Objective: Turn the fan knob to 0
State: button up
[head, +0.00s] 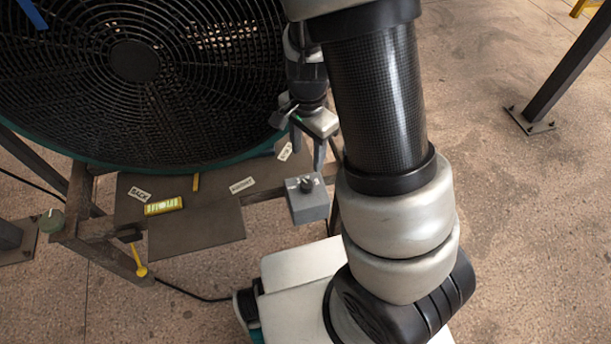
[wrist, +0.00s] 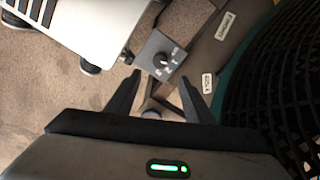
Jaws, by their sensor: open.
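The fan knob (head: 306,184) is a small black knob on a grey control box (head: 309,207) below the fan's right side. In the wrist view the knob (wrist: 161,60) sits on the box's dark face with pale marks around it, too small to read. My gripper (wrist: 160,78) is open and empty. In the head view my gripper (head: 307,158) hangs close above the box. In the wrist view the knob appears just beyond and between the fingertips, apart from both. My arm hides part of the area right of the box.
The large black fan (head: 135,75) with a green rim fills the upper left. A dark plate (head: 200,232) below it carries paper labels and a yellow level (head: 164,206). A green round knob (head: 51,220) is on the metal frame at left.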

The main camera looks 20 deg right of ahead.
aim_at(307, 183)
notch_tip(307, 183, down, 13)
jog(key=b, duration=0.4)
jog(key=shift+r, duration=0.2)
jog(key=c, duration=1)
jog(key=shift+c, duration=0.2)
jog(key=shift+n, duration=0.3)
jog(key=n, duration=0.4)
jog(key=shift+b, duration=0.4)
jog(key=shift+n, duration=1.7)
